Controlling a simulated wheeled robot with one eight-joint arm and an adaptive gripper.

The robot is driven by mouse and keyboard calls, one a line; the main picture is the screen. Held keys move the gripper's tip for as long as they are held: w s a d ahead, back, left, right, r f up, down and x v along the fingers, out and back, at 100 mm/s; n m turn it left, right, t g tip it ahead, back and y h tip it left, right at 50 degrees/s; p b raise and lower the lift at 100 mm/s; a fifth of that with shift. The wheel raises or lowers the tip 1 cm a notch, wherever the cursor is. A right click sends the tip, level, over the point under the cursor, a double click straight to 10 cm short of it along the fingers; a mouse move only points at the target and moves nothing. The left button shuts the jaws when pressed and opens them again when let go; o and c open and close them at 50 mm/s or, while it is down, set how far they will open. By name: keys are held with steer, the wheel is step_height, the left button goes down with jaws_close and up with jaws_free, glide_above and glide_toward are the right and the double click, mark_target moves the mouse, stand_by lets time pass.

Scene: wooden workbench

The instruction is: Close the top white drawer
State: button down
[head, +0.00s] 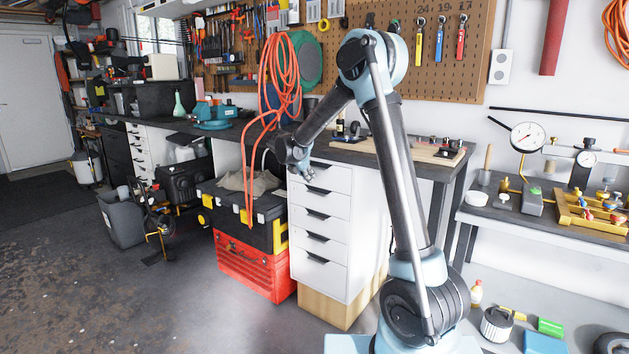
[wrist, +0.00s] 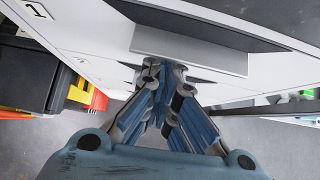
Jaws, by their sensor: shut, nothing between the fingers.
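The white drawer unit (head: 319,232) stands under the dark bench top, with several drawers stacked in it. The top white drawer (head: 333,177) is highest, just under the bench top; whether it stands slightly out is hard to tell. My gripper (head: 307,174) is in front of its left part, pointing down toward it. In the wrist view, my gripper (wrist: 163,95) is shut and empty, with its fingertips close to a grey handle ledge (wrist: 190,50) on a white drawer front. I cannot tell whether they touch it. My arm partly hides the bench above.
A black and yellow toolbox (head: 262,222) on a red chest (head: 250,264) stands left of the drawers, with an orange cord (head: 281,66) hanging over it. A side bench (head: 545,215) with gauges stands at right. The floor at front left is clear.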

steer(key=shift+w+d+r, duration=0.15)
steer(key=shift+w+d, duration=0.1)
steer(key=shift+w, duration=0.1)
steer(key=s+a+r, duration=0.6)
steer(key=s+r, duration=0.1)
steer(key=s, duration=0.3)
steer(key=s+d+m+g+y, duration=0.1)
steer(key=s+d+m+g, duration=0.1)
steer(key=s+d+m, duration=0.75)
steer(key=s+d+m+g+y, duration=0.15)
steer(key=s+d+m, duration=0.35)
steer(key=s+d, duration=0.85)
steer(key=s+d+f+m+g+y, duration=0.1)
steer(key=s+d+f+m, duration=0.4)
steer(key=s, duration=0.5)
steer(key=s+d+f+m+g+y, duration=0.1)
steer(key=s+d+f+m, duration=0.4)
steer(key=s+f+m, duration=0.4)
steer(key=shift+s+d+f, duration=0.15)
steer(key=shift+s+f, duration=0.35)
steer(key=shift+s, duration=0.15)
